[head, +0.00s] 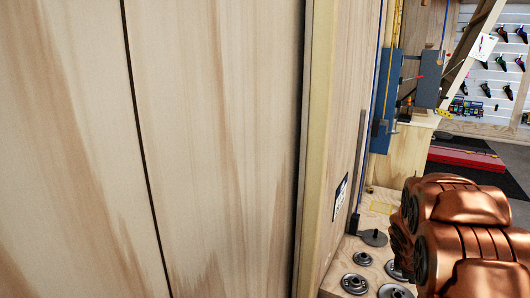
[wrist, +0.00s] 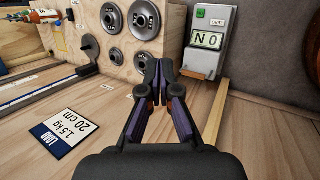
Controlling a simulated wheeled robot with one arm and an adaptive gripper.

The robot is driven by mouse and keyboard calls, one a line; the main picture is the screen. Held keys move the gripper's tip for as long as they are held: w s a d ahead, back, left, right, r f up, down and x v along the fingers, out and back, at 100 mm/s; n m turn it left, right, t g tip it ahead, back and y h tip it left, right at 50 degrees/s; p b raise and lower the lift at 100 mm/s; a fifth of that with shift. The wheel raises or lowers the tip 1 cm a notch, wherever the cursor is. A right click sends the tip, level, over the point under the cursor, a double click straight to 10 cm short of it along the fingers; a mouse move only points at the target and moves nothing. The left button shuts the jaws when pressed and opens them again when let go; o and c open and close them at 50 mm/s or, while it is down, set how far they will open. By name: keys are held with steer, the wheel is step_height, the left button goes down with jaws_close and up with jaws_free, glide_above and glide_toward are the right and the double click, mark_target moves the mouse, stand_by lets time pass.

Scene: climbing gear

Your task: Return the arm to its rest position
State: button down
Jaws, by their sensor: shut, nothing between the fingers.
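In the wrist view my gripper (wrist: 157,72) shows from behind, its two dark fingers with purple sides meeting at the tips. It is shut and empty, and nothing touches it in the picture. It points toward a wooden block with round metal discs and a grey display box. In the head view my copper-coloured arm (head: 460,235) fills the lower right, bent beside the wooden ledge. My gripper does not show in the head view.
A wooden panel (head: 210,150) fills the left of the head view. Metal discs (head: 355,284) lie on the ledge. A grey box (wrist: 208,40) reads "NO".

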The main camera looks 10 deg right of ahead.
steer(key=s+a+r+m+g+y+p, duration=0.25)
steer(key=s+a+r+m+p, duration=0.6)
steer(key=s+a+r, duration=0.85)
steer(key=s+a+r+m+g+y+p, duration=0.1)
steer(key=s+a+r+p, duration=0.3)
steer(key=s+a, duration=0.3)
steer(key=s+a+r+m+g+y+p, duration=0.1)
steer(key=s+a+r+y+p, duration=0.1)
steer(key=s+a+r+p, duration=0.2)
steer(key=s+a+r, duration=0.2)
steer(key=s+a, duration=0.2)
steer(key=shift+a+p, duration=0.25)
steer(key=shift+p, duration=0.05)
steer(key=shift+s+g, duration=0.1)
steer(key=shift+g, duration=0.15)
